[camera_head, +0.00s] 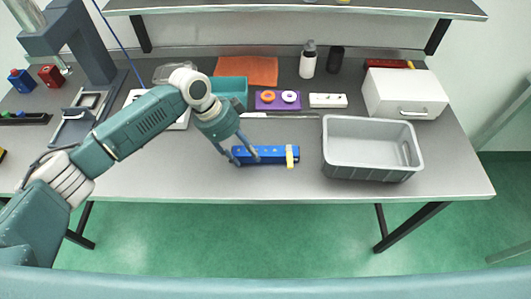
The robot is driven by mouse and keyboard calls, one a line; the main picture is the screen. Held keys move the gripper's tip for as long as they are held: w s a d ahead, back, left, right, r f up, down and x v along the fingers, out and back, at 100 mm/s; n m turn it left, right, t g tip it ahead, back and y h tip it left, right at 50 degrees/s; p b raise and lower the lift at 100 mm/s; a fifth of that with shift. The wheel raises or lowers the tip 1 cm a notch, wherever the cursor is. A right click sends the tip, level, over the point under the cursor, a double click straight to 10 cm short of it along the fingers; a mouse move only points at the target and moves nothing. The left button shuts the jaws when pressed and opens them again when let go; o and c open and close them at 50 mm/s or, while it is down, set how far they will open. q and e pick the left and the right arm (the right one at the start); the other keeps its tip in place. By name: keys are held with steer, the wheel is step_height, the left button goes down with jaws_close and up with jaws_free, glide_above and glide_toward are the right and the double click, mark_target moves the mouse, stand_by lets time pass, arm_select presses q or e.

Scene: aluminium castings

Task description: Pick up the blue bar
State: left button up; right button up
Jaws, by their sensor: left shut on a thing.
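The blue bar (274,153) lies lengthwise left to right near the front middle of the grey table, with a yellow piece (290,156) across its right end. My left gripper (246,158) reaches down over the bar's left part, its fingers shut on it. The bar appears to be at or very near table height; I cannot tell whether it touches the table. The fingers hide some of its left part. My right gripper is not in view.
A grey bin (368,172) stands right of the bar. Behind are a teal tray (230,86), a purple block (277,101) with rings, a white strip (328,100), two bottles and a white drawer box (405,95). The table front (190,180) is clear.

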arm_select(q)
steer(key=shift+w+r, duration=0.1)
steer(key=shift+r, duration=0.3)
step_height(320, 180, up, 19)
steer(key=b, duration=0.4)
steer(key=shift+r, duration=0.2)
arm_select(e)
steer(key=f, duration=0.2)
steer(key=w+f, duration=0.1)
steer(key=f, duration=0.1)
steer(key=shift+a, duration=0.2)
